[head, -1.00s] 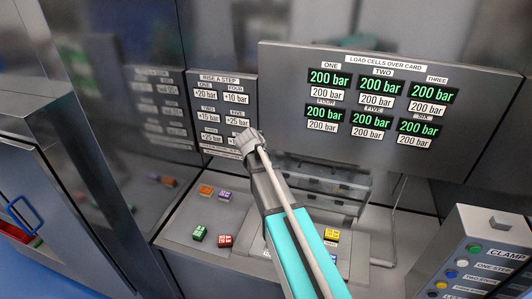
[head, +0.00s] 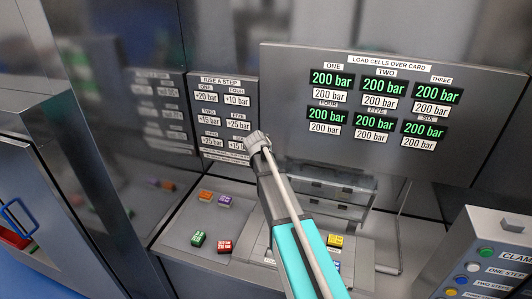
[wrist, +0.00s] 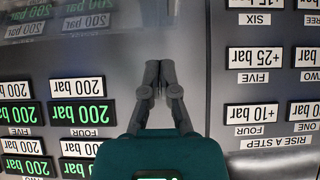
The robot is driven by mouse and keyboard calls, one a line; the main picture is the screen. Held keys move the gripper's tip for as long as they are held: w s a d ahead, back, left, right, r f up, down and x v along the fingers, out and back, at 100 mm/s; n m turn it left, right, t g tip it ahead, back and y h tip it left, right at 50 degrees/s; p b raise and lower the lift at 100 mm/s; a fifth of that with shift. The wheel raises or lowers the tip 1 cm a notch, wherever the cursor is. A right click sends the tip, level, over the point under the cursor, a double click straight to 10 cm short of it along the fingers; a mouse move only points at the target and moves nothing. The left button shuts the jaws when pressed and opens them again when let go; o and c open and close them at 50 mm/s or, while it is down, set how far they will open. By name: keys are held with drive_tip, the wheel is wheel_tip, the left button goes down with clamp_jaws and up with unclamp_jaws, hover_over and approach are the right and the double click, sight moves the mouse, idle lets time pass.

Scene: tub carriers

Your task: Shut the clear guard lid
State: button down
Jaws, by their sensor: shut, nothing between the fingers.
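The clear guard lid (head: 345,183) appears as a faint see-through panel behind my arm in the head view, below the pressure display. It seems to stand raised over the grey deck; its edges are hard to make out and my arm hides its left part. My gripper (wrist: 157,76) is shut and empty in the wrist view, its fingertips together in front of a bare strip of grey panel between the displays and the step card. In the head view the end of my arm is in front of that strip, above and left of the lid; the fingers are hidden there.
The display board (head: 390,110) reads 200 bar throughout. The step card (head: 222,115) is left of it. Coloured blocks lie on the deck, including green (head: 198,239), red (head: 225,247) and yellow (head: 335,240). A clamp button box (head: 490,255) stands at right, beside a thin bent rod (head: 404,205).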

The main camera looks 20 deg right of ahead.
drive_tip(key=shift+s+a+f+b, duration=0.25)
drive_tip(key=shift+s+f+b, duration=0.2)
drive_tip(key=shift+f, duration=0.2)
drive_tip(key=shift+s+a+f+b, duration=0.3)
drive_tip(key=shift+f+b, duration=0.2)
drive_tip(key=shift+f, duration=0.15)
drive_tip(key=shift+f, duration=0.1)
